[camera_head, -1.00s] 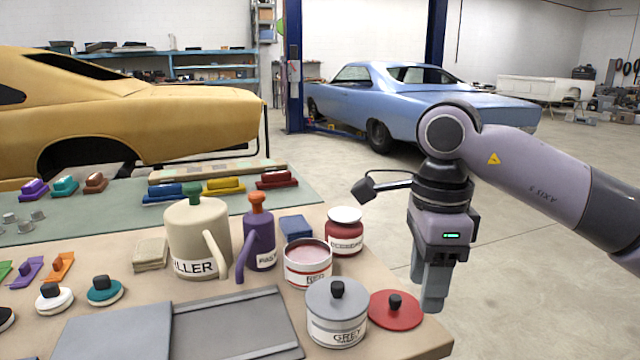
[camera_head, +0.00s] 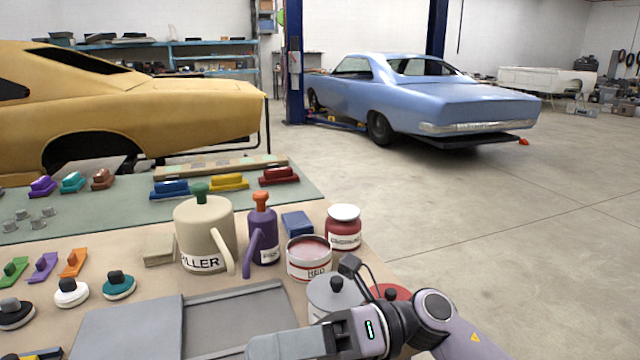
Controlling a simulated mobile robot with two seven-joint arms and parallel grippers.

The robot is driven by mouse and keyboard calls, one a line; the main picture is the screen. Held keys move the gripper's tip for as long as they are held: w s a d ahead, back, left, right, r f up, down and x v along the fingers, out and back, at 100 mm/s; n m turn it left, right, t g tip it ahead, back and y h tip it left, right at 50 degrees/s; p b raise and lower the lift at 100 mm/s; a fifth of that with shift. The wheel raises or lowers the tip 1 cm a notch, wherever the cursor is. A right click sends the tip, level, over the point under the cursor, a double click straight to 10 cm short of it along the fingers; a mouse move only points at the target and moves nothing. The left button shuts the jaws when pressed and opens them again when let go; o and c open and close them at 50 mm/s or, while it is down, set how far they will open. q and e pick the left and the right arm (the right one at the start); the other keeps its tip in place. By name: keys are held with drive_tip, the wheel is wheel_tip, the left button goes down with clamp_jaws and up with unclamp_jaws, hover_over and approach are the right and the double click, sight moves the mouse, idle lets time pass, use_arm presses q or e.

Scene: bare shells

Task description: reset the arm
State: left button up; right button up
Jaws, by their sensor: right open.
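My right arm comes in from the lower right and lies low across the front right of the table. My right gripper (camera_head: 275,346) points left at the bottom edge of the view, in front of the grey pot and near the grey tray. Its jaws are open and seem empty, though their tips are partly cut off by the frame's edge. My left gripper does not show. The grey lidded pot (camera_head: 330,294) and the red lid (camera_head: 392,291) are partly hidden behind my right arm.
The table holds a cream filler can (camera_head: 195,232), a purple can (camera_head: 261,230), an open red tin (camera_head: 308,262), a red jar (camera_head: 343,229) and a grey tray (camera_head: 130,330). Several coloured blocks and round sanding pads lie at left. Open floor lies right of the table.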

drive_tip(key=w+d+f+m+t+h+p, duration=0.1)
drive_tip(key=w+d+f+m+t+h, duration=0.2)
drive_tip(key=m+t, duration=0.6)
drive_tip(key=w+d+f+m+t+p, duration=0.1)
drive_tip(key=w+d+f+m+t, duration=0.15)
drive_tip(key=d+m+t, duration=0.65)
drive_tip(key=w+f+m+t+h+p, duration=0.1)
drive_tip(key=w+f+m+t+h, duration=0.3)
drive_tip(key=m, duration=0.9)
drive_tip(key=s+d+f+m+g+h+p, duration=0.1)
drive_tip(key=s+d+f+m+g+h, duration=0.2)
drive_tip(key=s+d+f+m, duration=0.3)
drive_tip(key=s+d+f+m+g+h+p, duration=0.1)
drive_tip(key=s+d+f+m+h, duration=0.4)
drive_tip(key=s+f, duration=0.6)
wheel_tip(320, 180, down, 4)
drive_tip(key=d+m+g, duration=0.1)
drive_tip(key=d+m, duration=0.1)
drive_tip(key=shift+s+m+g+h, duration=0.15)
drive_tip(key=shift+m+g+h, duration=0.15)
drive_tip(key=shift+g+h, duration=0.1)
